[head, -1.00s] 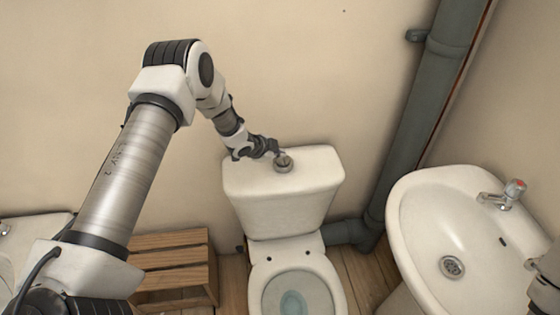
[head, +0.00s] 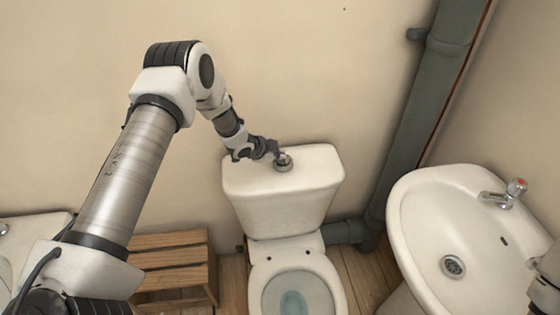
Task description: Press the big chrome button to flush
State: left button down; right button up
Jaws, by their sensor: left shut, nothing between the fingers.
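The big chrome button (head: 284,163) sits on top of the white toilet cistern (head: 315,170), near the middle of its lid. My left gripper (head: 277,155) is shut and empty. Its fingertips are at the upper left edge of the button and overlap it in the picture; I cannot tell whether they touch it. The toilet bowl (head: 262,275) below is open, with bluish water in it. My right gripper is not in view; only a bit of my right arm shows at the right edge.
A white washbasin (head: 415,215) with a chrome tap (head: 505,195) stands at the right. A thick grey pipe (head: 425,110) runs up the wall behind it. A slatted wooden crate (head: 175,260) stands left of the toilet. The wall above the cistern is bare.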

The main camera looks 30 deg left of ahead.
aim_at(279, 161)
pick_arm(q)
jog(key=shift+f+b, duration=0.4)
jog(key=shift+f, duration=0.15)
dwell(0.6)
jog(key=shift+r+p, duration=0.75)
jog(key=shift+r, duration=0.25)
jog(key=shift+r+p, duration=1.85)
jog(key=shift+r, duration=0.7)
